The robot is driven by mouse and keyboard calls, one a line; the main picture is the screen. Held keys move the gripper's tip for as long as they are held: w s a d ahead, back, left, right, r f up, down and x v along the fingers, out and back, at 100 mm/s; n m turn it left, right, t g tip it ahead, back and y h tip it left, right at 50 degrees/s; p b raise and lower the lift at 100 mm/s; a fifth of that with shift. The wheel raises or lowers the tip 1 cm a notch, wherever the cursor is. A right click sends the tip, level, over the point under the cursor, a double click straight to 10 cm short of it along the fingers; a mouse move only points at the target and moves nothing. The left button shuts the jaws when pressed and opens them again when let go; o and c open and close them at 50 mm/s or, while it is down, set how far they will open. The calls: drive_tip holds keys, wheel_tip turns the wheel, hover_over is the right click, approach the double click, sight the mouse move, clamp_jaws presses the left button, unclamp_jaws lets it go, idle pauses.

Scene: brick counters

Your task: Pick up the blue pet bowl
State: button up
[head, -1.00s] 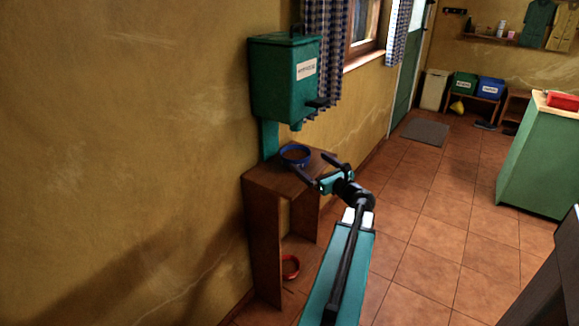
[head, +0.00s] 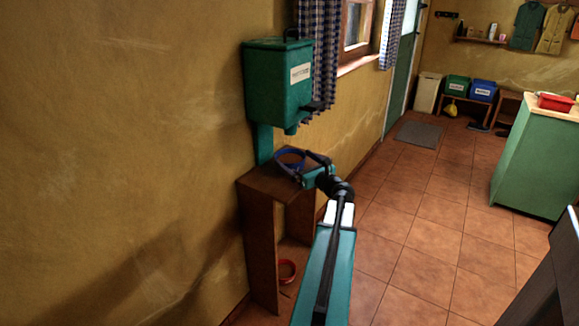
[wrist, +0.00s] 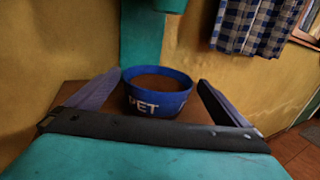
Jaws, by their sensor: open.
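The blue pet bowl (head: 288,156) stands upright on top of a small wooden stand, under a green dispenser. In the wrist view the bowl (wrist: 158,97) shows white "PET" lettering and brown contents. My gripper (head: 303,162) is open, with one finger on each side of the bowl. In the wrist view, my gripper's fingers (wrist: 152,90) flank the bowl with a gap on both sides. The head view shows the bowl partly hidden behind my gripper.
The green dispenser (head: 278,82) is mounted just above the wooden stand (head: 262,183), beside the yellow wall. A red ring-like item (head: 287,270) lies low in the stand. A green counter (head: 540,160) stands at right; tiled floor between is clear.

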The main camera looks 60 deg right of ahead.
sight(285, 152)
drive_tip(key=shift+x, duration=1.15)
drive_tip(key=shift+x, duration=2.6)
drive_tip(key=shift+w+f, duration=0.1)
drive_tip(key=c, duration=1)
